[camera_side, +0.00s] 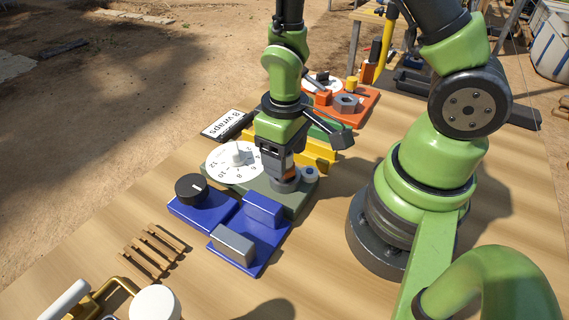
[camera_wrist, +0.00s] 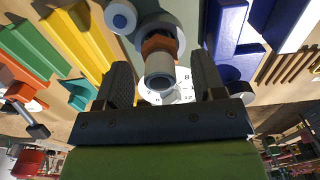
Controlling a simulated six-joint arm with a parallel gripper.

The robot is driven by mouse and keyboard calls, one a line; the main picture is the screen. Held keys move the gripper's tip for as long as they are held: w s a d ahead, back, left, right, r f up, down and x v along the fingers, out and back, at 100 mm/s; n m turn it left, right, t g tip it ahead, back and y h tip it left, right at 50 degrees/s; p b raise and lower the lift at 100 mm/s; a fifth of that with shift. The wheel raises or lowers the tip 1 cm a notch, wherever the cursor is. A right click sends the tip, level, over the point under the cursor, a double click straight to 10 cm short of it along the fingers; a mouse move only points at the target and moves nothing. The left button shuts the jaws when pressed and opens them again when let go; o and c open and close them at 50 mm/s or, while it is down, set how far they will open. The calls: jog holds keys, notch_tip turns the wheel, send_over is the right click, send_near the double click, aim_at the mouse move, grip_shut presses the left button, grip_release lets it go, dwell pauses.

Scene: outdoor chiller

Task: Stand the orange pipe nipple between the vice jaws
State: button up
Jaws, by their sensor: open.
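The orange pipe nipple (camera_wrist: 158,44) has a grey pipe end pointing toward the wrist camera. It stands in a grey round holder (camera_wrist: 171,24) on the olive base beside the numbered dial. My gripper (camera_wrist: 160,66) is open around it, with a finger on each side and a visible gap at both. In the side view my gripper (camera_side: 284,172) is low over that base and partly hides the nipple. The blue vice (camera_side: 245,262) is nearer the side camera, with a blue jaw block (camera_side: 263,208) and a grey block (camera_side: 233,244). The space between them looks empty.
A black knob (camera_side: 191,187) rises beside the vice. Yellow (camera_side: 318,152) and orange (camera_side: 345,107) fixtures stand behind. A wooden rack (camera_side: 152,251) and brass fitting (camera_side: 105,295) are at the front left.

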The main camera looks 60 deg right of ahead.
grip_shut()
jog(key=shift+r, duration=3.55)
jog(key=c, duration=0.8)
grip_release()
grip_shut()
